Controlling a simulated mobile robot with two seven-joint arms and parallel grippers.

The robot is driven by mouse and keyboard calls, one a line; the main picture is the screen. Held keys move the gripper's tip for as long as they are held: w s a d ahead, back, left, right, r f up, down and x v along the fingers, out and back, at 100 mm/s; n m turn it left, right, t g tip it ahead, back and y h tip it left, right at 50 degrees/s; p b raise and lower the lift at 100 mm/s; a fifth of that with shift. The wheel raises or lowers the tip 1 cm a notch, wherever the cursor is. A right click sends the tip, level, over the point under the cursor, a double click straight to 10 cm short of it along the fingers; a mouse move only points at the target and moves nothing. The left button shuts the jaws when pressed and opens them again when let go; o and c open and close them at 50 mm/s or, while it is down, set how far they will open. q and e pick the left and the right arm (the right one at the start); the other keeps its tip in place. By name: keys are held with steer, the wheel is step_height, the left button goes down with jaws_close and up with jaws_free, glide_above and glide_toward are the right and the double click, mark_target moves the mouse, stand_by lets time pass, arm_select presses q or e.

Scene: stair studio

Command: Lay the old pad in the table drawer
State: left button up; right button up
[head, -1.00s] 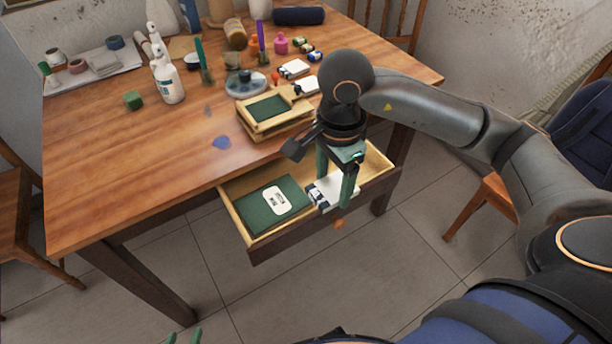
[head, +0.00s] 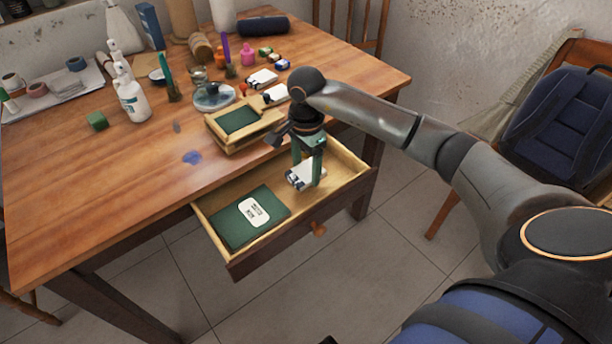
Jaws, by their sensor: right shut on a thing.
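The table drawer (head: 330,201) is pulled out from the wooden table. My right gripper (head: 306,178) points down into its right half, shut on a small white pad with dark markings (head: 299,177). This pad is within the drawer walls, at or just above the floor; I cannot tell if it touches. The fingers hide part of it. Two similar white pieces, one at the back (head: 262,78) and one nearer (head: 275,93), lie on the tabletop. My left gripper is out of view.
A green book with a white label (head: 254,212) fills the drawer's left part. A wooden box with a green top (head: 239,121) stands on the table behind the drawer, close to my right wrist. Bottles (head: 132,98) and paint pots stand farther back. A chair (head: 560,120) is at right.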

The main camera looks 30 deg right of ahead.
mark_target(306, 171)
step_height(306, 171, down, 3)
steer(key=shift+f, duration=0.2)
steer(key=shift+w, duration=0.1)
steer(key=shift+f+b, duration=0.15)
steer(key=shift+b, duration=0.2)
steer(key=o, duration=1.3)
steer(key=shift+o, duration=0.2)
steer(key=shift+r, duration=0.25)
step_height(306, 171, up, 12)
steer(key=p, duration=0.2)
